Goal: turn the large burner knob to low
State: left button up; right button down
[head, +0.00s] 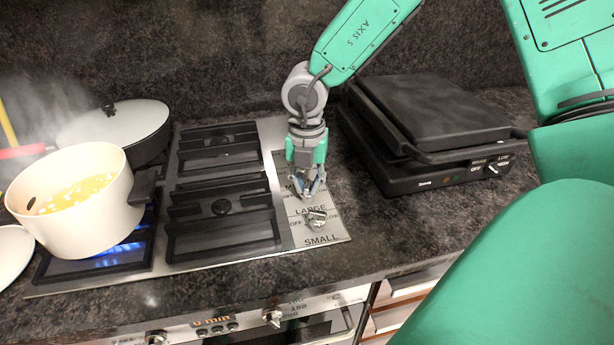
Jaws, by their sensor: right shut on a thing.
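The control panel (335,232) on the right side of the cooktop carries printed LARGE and SMALL labels. My right gripper (307,194) points down over the panel, just above the word LARGE. It is shut on the large burner knob, which its fingers almost fully hide, so I cannot read the knob's setting. The small knob (316,217) sits just below, between the LARGE and SMALL labels, with OFF and LOW printed beside it. My left gripper is not in view.
A cream pot (75,215) with yellow food stands over a blue flame on the left. A black lidded pan (118,130) steams behind it. A black contact grill (430,120) stands right of the cooktop. The oven front (240,320) is below the counter edge.

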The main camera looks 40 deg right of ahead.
jog(key=shift+w, duration=0.2)
jog(key=m, duration=0.3)
jog(key=shift+m, duration=0.8)
jog(key=m, duration=0.2)
jog(key=shift+m, duration=0.4)
jog(key=c, duration=1.6)
grip_release()
jog(key=shift+w, duration=0.1)
jog(key=shift+o, duration=0.2)
jog(key=shift+w+f, duration=0.1)
jog(key=shift+f, duration=0.1)
jog(key=shift+d+r, duration=0.1)
